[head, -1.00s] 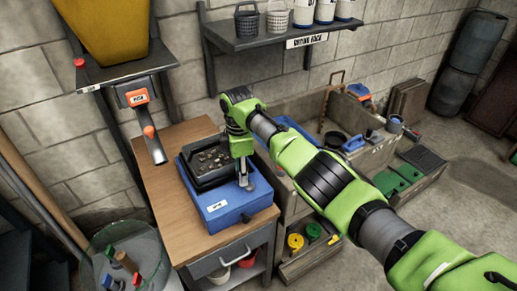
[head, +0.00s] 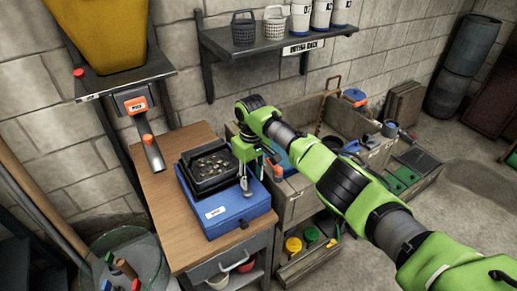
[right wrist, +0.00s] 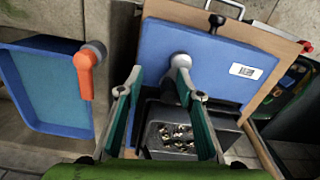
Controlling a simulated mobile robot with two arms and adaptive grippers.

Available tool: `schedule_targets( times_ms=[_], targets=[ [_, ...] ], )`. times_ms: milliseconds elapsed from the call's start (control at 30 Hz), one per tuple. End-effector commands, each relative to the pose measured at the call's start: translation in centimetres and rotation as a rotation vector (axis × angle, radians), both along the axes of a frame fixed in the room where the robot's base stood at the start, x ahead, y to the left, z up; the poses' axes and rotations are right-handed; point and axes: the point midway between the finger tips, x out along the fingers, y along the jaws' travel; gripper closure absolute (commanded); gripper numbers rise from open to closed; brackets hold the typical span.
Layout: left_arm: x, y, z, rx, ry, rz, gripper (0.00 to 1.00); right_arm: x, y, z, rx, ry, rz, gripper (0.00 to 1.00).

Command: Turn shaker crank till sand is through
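The shaker (head: 237,208) is a blue box on the wooden-topped bench, with a black tray (head: 189,186) of pebbles on top. It also shows in the right wrist view (right wrist: 215,62). In the head view the right gripper (head: 258,177) is over the shaker's right side. My left gripper is not in view.
An orange handle with a grey end (right wrist: 87,72) lies by a blue tray (right wrist: 48,95), beside the gripper. A yellow hopper (head: 97,32) hangs left. A glass bin (head: 122,262) stands front left. Crates fill the right. Bare bench top (head: 160,210) shows left of the shaker.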

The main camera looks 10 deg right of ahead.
Motion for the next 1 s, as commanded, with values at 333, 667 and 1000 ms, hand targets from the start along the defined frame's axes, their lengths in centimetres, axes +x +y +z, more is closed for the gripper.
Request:
schedule_targets(
  times_ms=[333,667,1000],
  targets=[
    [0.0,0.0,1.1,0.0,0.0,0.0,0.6,-0.8,-1.0,0.1,-0.003,-0.002,-0.348,0.67],
    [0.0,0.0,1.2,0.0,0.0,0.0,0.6,-1.8,-1.4,0.0,-0.002,-0.002,-0.664,0.67],
    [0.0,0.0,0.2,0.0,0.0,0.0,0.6,-2.8,-1.6,-0.2,-0.002,-0.004,-0.975,0.67]
  ],
)
